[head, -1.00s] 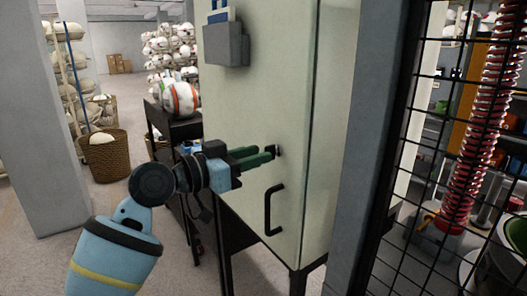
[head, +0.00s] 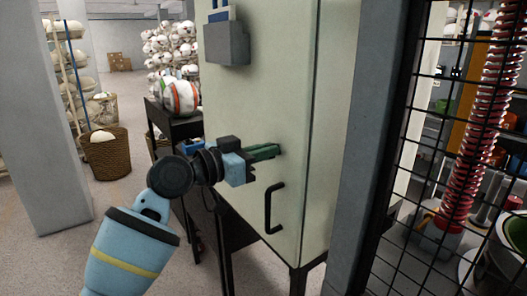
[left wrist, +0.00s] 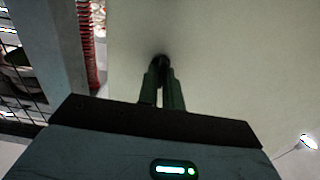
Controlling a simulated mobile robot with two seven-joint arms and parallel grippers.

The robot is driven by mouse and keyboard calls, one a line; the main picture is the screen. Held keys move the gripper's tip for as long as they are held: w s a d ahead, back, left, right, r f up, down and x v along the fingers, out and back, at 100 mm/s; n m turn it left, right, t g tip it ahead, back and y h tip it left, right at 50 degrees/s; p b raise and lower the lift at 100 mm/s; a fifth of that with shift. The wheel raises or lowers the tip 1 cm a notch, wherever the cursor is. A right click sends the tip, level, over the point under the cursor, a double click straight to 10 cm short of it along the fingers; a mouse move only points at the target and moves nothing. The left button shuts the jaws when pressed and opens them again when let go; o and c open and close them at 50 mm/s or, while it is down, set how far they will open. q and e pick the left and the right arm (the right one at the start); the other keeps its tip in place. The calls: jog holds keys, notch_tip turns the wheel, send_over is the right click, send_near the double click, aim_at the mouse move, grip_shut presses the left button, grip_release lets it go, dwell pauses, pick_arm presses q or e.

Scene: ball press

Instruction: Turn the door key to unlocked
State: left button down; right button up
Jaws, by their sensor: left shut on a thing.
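The door key (left wrist: 161,63) shows in the left wrist view as a small dark shape at the pale cabinet door. My left gripper (head: 277,150) is at the door (head: 258,85), above the black handle (head: 274,209). Its green fingers are shut on the key, and they also show in the left wrist view (left wrist: 161,80). The fingers hide most of the key, so I cannot read its angle. The door is closed. My right gripper is in neither view.
A grey holder (head: 227,44) is fixed high on the door. A dark side table with balls (head: 180,98) stands left of the cabinet. A grey post (head: 370,150) and a black mesh panel (head: 440,170) are on the right.

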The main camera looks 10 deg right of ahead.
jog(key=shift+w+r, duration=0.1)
pick_arm(q)
jog(key=shift+w+f+n+p, duration=0.15)
jog(key=shift+n+p, duration=0.95)
jog(key=shift+n, duration=3.35)
jog(key=shift+w+f+n+p, duration=0.1)
jog(key=shift+n+p, duration=1)
jog(key=shift+n, duration=3.35)
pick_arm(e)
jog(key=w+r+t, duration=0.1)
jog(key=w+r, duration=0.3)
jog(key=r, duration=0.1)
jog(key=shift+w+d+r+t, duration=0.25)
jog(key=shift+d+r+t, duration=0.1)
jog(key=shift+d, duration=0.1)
pick_arm(q)
jog(key=c, duration=1.6)
grip_release()
jog(key=shift+a, duration=0.1)
jog(key=shift+o, duration=0.2)
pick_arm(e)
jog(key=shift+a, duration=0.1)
